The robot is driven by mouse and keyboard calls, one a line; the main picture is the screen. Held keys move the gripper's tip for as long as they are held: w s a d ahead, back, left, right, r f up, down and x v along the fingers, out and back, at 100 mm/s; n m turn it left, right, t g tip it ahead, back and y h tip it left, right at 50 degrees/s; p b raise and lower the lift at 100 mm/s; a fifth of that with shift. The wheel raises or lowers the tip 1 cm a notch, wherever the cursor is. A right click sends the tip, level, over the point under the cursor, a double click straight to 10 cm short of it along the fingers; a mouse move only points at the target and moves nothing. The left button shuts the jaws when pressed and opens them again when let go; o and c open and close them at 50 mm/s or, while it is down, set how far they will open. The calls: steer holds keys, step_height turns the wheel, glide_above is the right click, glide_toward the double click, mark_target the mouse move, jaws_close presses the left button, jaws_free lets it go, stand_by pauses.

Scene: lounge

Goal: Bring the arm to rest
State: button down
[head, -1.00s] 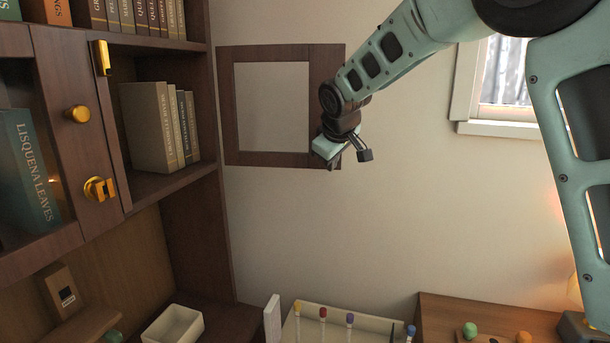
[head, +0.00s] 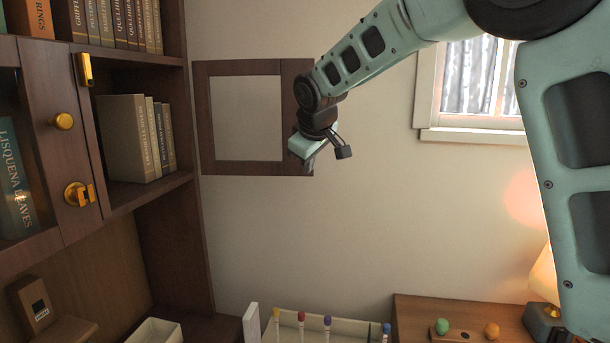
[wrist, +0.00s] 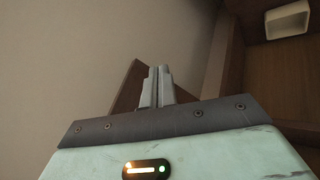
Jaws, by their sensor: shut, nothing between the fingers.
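My arm reaches in from the upper right in the head view, held up in the air. My gripper (head: 309,166) hangs at its end, pointing down, in front of the lower right part of a brown-framed panel (head: 205,120) by the wall. In the wrist view, the two grey fingers of my gripper (wrist: 160,72) lie side by side with nothing held between them.
A dark bookcase (head: 200,240) with brass knobs and books stands at the left. Below are a white bin (head: 157,331), a pale tray (head: 350,323) with coloured-top sticks, and a brown cabinet (head: 410,310) beside a lit lamp (head: 545,280). A window (head: 482,90) is at the upper right.

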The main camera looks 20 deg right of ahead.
steer(key=d+b+v, duration=0.1)
steer(key=v, duration=0.5)
steer(key=shift+d+r+b, duration=0.15)
steer(key=shift+d+b, duration=0.25)
steer(key=shift+d, duration=0.05)
steer(key=s+a+f+n+g+y+b, duration=0.1)
steer(key=s+a+f+g+y+b, duration=0.25)
steer(key=s+a+f, duration=1.25)
steer(key=s+f+g, duration=0.2)
steer(key=s+f, duration=0.4)
steer(key=s, duration=0.4)
steer(key=s+f+n+g, duration=0.1)
steer(key=s+f, duration=0.5)
steer(key=s, duration=0.5)
steer(key=shift+a+f+g+h+b, duration=0.3)
steer(key=shift+a+g+h+b, duration=0.05)
steer(key=shift+a+h, duration=0.1)
